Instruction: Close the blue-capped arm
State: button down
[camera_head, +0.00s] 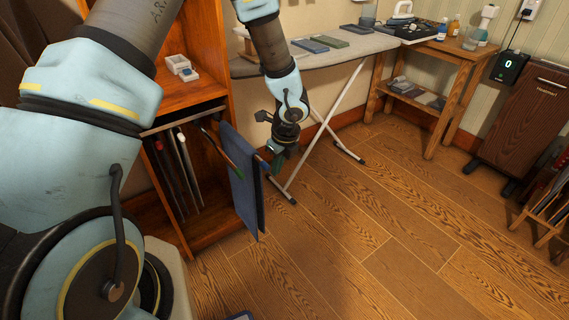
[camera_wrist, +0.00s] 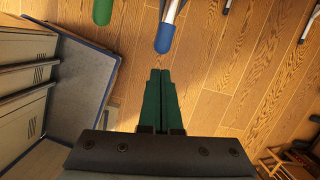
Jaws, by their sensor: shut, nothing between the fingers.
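The blue-capped arm shows in the wrist view as a pale rod ending in a blue cap (camera_wrist: 165,38), just ahead of my fingertips and apart from them in the picture. Most of the rod is out of frame at the top. A green-capped arm (camera_wrist: 103,12) is to its left. My gripper (camera_wrist: 160,72) has its dark green fingers pressed together, with nothing between them. In the head view my gripper (camera_head: 277,160) is beside the dark blue hanging cloth (camera_head: 247,195), outside the wardrobe (camera_head: 215,45). The blue cap is hard to make out there.
Several dark garments hang inside the wardrobe. An ironing board (camera_head: 335,52) stands behind my gripper, its white leg (camera_head: 325,125) close by. A wooden side table (camera_head: 455,60) and a brown trouser press (camera_head: 525,120) are at the right. The wood floor (camera_head: 390,215) between is clear.

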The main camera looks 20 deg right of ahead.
aim_at(266, 163)
jog(key=shift+w+a+f, duration=0.1)
jog(key=shift+w+a, duration=0.1)
jog(key=shift+w, duration=0.35)
jog(key=w+p, duration=0.2)
jog(key=w, duration=0.1)
jog(key=shift+w+a, duration=0.3)
jog(key=shift+a, duration=0.05)
jog(key=shift+w, duration=0.35)
jog(key=shift+s, duration=0.1)
